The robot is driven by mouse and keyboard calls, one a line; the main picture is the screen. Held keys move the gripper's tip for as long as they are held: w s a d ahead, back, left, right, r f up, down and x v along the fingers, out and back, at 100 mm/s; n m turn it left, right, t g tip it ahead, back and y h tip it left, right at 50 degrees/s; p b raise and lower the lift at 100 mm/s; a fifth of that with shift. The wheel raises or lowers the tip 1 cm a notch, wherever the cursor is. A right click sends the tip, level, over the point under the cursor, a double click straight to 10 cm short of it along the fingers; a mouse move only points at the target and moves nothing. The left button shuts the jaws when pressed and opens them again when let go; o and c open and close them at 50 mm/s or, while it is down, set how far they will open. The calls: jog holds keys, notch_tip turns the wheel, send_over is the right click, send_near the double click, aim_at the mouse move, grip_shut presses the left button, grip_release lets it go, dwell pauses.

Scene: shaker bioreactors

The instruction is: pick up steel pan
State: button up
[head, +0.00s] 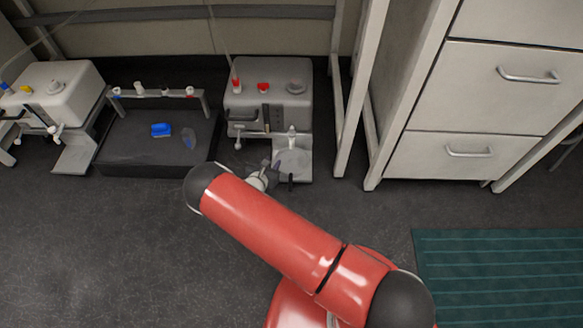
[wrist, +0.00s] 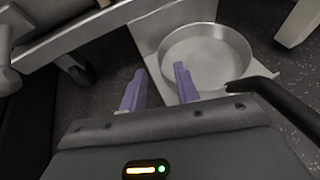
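The steel pan (wrist: 207,57) is round, shallow and looks empty. It sits on a pale plate (wrist: 149,42) in the wrist view. Its black handle (wrist: 275,92) runs toward the lower right. My gripper (wrist: 157,80) has two purple fingers held apart with nothing between them. In the wrist view the right finger overlaps the pan's near left edge and the left finger is over dark floor. I cannot tell whether a finger touches the pan. In the head view my gripper (head: 272,166) is at the grey machine's front plate, and the pan is hard to make out there.
The grey machine (head: 270,95) with a red knob stands behind the plate. To its left are a dark platform (head: 155,150) with a blue item (head: 161,130) and a white machine (head: 55,88). A shelf leg and drawer cabinet (head: 470,110) stand right.

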aim_at(279, 153)
jog(key=b+x, duration=0.1)
jog(key=x, duration=0.4)
jog(key=shift+w+d, duration=0.1)
jog(key=shift+d, duration=0.05)
jog(key=shift+c, duration=0.4)
grip_shut()
